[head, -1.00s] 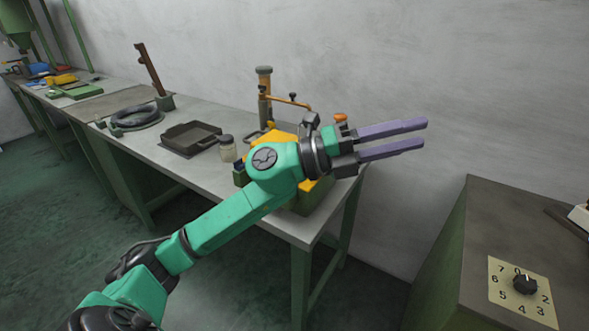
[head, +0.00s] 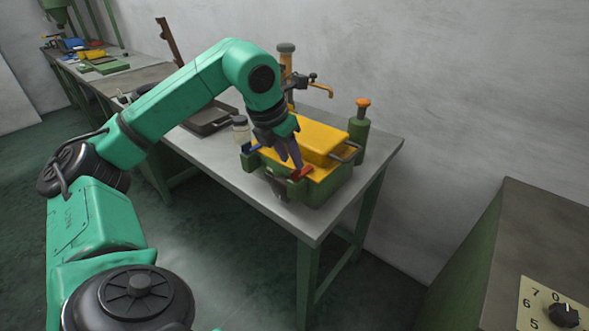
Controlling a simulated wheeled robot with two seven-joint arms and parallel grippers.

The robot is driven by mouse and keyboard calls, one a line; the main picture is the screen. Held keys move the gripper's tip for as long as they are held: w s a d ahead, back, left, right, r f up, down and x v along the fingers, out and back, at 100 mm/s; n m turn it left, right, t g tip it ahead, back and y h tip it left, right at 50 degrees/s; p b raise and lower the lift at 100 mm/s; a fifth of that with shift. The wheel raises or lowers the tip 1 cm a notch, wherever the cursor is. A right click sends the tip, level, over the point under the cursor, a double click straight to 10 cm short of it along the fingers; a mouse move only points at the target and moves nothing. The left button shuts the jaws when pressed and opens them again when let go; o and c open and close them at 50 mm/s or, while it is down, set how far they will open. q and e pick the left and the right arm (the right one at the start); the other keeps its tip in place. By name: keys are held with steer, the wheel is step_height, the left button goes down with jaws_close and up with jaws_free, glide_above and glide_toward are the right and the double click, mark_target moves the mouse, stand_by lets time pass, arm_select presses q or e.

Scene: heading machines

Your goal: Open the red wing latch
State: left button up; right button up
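The red wing latch (head: 301,174) is on the near side of a green box (head: 327,190) with a yellow lid (head: 312,138), on the workbench. My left gripper (head: 291,161) points down at the box's front edge, its purple fingertips just above and beside the red latch. The fingers look a little apart with nothing between them; whether a tip touches the latch I cannot tell. A blue latch (head: 250,149) is on the same box, left of my gripper. The gripper hides part of the lid and front edge. My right gripper is not in view.
A glass jar (head: 240,130) stands left of the box, and a dark tray (head: 207,119) lies behind my arm. A cabinet with a dial (head: 564,315) is at right.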

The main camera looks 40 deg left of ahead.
mark_target(295, 170)
arm_select(q)
steer(key=x, duration=0.3)
steer(key=shift+w+f, duration=0.15)
steer(key=shift+f, duration=0.2)
jaws_close()
steer(key=shift+d, duration=0.1)
